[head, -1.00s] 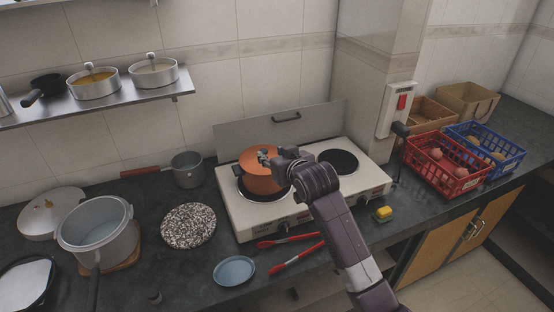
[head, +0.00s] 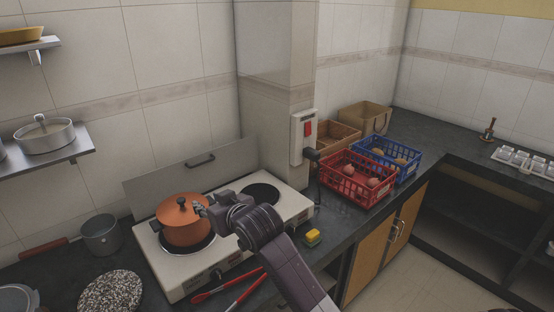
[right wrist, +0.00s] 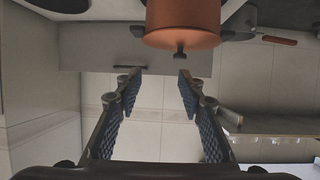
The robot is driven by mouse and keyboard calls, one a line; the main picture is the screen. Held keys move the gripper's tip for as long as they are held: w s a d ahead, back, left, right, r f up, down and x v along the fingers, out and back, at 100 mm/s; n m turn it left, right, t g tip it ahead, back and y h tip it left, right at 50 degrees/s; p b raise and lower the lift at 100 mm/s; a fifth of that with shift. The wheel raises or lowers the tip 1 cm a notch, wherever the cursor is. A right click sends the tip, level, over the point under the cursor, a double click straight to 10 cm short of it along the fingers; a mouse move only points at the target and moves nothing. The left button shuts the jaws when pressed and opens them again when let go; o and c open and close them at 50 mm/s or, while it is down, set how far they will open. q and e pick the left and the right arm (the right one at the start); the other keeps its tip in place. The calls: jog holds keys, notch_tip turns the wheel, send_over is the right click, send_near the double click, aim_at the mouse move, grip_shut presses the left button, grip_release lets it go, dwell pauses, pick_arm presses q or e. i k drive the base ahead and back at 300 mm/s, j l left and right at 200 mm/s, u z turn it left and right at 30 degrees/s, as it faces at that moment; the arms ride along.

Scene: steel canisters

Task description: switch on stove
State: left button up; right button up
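The stove (head: 273,222) is a white two-burner unit on the dark counter, with a raised grey lid behind it. Its front knobs (head: 216,274) show left of my right arm. An orange pot (head: 181,232) with a dark lid knob stands on the left burner; the right burner (head: 262,193) is empty. My right gripper (head: 199,207) is at the pot's upper right side. In the right wrist view, which looks upside down, its fingers (right wrist: 158,80) are spread with nothing between them, and the pot (right wrist: 184,22) is just beyond. My left gripper is not in view.
A wall box with a red switch (head: 308,128) is on the pillar right of the stove. Red (head: 357,181) and blue (head: 386,158) baskets stand further right. A yellow sponge (head: 312,237) and red-handled utensils (head: 228,288) lie in front of the stove.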

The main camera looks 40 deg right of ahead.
aim_at(308, 130)
jog(key=z, duration=1.3)
